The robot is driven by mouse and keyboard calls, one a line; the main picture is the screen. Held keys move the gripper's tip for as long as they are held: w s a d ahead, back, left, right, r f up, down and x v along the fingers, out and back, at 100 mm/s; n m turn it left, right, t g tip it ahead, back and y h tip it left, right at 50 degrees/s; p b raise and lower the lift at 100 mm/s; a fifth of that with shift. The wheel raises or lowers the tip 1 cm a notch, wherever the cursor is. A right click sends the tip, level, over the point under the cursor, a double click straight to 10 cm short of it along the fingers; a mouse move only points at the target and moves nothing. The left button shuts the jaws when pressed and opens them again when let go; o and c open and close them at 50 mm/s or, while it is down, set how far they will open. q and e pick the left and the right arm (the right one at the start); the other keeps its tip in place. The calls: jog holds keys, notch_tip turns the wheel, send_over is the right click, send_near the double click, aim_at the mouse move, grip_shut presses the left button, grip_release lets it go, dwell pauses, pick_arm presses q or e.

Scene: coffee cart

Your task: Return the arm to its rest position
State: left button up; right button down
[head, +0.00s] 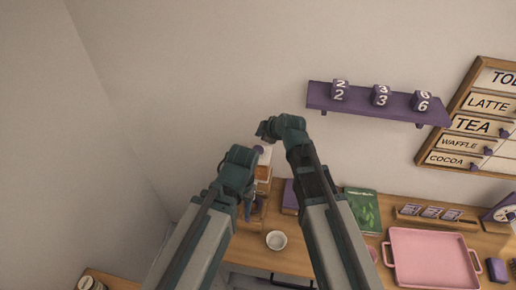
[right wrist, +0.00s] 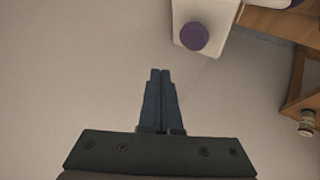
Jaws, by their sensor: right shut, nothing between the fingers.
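My right arm is raised in the head view, bent at the top, with its gripper (head: 264,130) in front of the bare wall above the table. In the right wrist view the right gripper's two dark fingers (right wrist: 160,76) lie together, shut, with nothing between them. My left arm comes up beside it, and its gripper (head: 248,210) points down near the left end of the table. The left fingers are small and dark, so I cannot tell how far apart they are.
The wooden table (head: 328,229) holds a white bowl (head: 276,240), green book (head: 362,209) and pink tray (head: 428,262). A purple shelf (head: 359,105) with numbered blocks hangs at right, beside a menu board (head: 480,117). A white object with a purple round part (right wrist: 194,36) is near the right fingers.

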dwell(0.4)
pick_arm(q)
notch_tip(320, 180, down, 16)
jog(key=b, duration=1.5)
jog(key=shift+r, duration=0.25)
pick_arm(e)
jog(key=s+d+f+m+g+h, duration=0.2)
jog(key=s+f+m+g+h, duration=0.1)
jog(key=s+f, duration=0.8)
jog(key=s+d+f+m+g+h, duration=0.3)
jog(key=s+f+m+g, duration=0.2)
jog(key=s+f+m, duration=0.3)
jog(key=s+f, duration=0.3)
jog(key=s, duration=0.4)
